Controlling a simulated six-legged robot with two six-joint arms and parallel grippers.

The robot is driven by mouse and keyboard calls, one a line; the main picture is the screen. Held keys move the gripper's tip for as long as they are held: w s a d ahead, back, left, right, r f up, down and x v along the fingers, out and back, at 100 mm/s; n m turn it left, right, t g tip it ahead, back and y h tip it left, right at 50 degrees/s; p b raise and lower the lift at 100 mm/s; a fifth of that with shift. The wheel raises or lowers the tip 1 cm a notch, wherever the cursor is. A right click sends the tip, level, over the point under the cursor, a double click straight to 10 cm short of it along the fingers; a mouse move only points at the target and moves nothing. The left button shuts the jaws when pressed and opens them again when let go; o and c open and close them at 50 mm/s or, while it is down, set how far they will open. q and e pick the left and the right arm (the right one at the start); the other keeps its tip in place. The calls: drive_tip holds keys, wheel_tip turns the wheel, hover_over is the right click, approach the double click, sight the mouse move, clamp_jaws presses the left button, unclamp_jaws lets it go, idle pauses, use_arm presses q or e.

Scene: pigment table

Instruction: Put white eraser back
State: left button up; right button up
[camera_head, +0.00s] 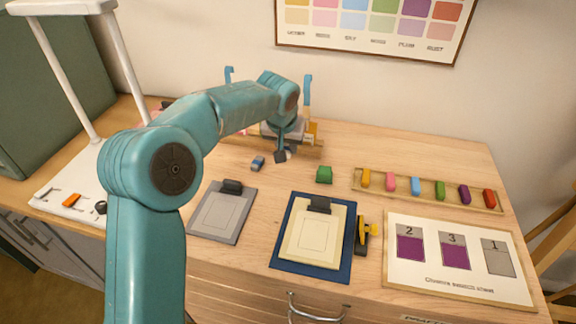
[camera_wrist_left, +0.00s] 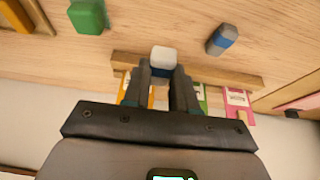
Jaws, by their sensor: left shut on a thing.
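My left gripper (camera_head: 284,154) reaches in over the back middle of the table. In the left wrist view my left gripper (camera_wrist_left: 163,70) is shut on the white eraser (camera_wrist_left: 163,56), whose white end sticks out between the fingertips. A blue part shows below that end, and the fingers hide the rest. In the head view only a small pale bit of the white eraser (camera_head: 289,153) shows at the fingertips. Whether it touches the table is unclear. My right gripper is not in view.
A grey-and-blue eraser (camera_head: 257,163) and a green block (camera_head: 324,174) lie nearby. A wooden strip (camera_wrist_left: 215,79) runs just behind the held eraser, with coloured cards beyond it. A tray (camera_head: 404,199) of coloured sticks stands right. Clipboards (camera_head: 218,228) lie in front.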

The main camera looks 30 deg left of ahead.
sight(289, 169)
use_arm(q)
wheel_tip(289, 169, down, 6)
drive_tip(key=shift+w+d+f, duration=0.1)
drive_tip(key=shift+w+f, duration=0.1)
drive_tip(key=shift+f, duration=0.3)
drive_tip(key=shift+s+f+b, duration=0.1)
drive_tip(key=shift+f+b, duration=0.1)
drive_tip(key=shift+b, duration=0.2)
drive_tip(key=o, duration=0.9)
drive_tip(key=shift+o, duration=0.2)
drive_tip(key=shift+r, duration=0.1)
